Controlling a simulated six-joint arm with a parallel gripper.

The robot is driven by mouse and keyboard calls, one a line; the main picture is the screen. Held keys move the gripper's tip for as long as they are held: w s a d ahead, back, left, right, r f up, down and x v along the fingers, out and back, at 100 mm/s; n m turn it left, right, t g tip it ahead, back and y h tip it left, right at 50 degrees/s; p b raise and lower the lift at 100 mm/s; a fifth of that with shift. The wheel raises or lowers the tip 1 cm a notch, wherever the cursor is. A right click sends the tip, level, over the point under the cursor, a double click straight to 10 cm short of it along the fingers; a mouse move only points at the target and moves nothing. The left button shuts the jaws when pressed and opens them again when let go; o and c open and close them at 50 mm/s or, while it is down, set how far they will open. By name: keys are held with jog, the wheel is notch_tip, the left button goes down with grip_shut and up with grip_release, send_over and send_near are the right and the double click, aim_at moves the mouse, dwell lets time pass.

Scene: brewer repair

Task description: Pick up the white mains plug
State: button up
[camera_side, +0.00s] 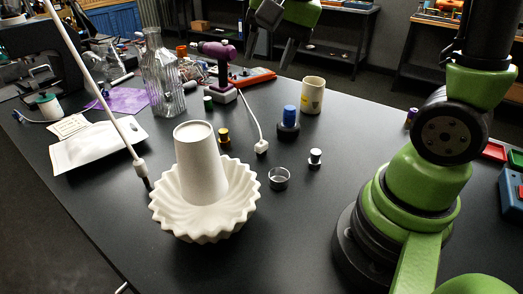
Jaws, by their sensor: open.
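The white mains plug (261,147) lies on the black table near the middle of the side view. Its white cable (248,115) runs from it back toward the drill. My gripper (270,62) is at the top of the view, open and empty. It is raised above the table, up from the plug and apart from it. The top of my gripper is cut off by the picture edge.
A white fluted dish with an upturned cup (203,205) stands in front of the plug. A thin white rod (95,80) slants at left.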

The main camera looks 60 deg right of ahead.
jog(key=w+d+f+m+g, duration=0.2)
jog(key=w+d+f+m, duration=0.35)
jog(key=f, duration=0.35)
jog(key=m+g, duration=0.2)
send_over(261, 143)
notch_tip(261, 143, down, 6)
jog(key=r, duration=0.1)
notch_tip(261, 143, down, 5)
jog(key=shift+d, duration=0.15)
jog(key=shift+f, duration=3.1)
grip_shut()
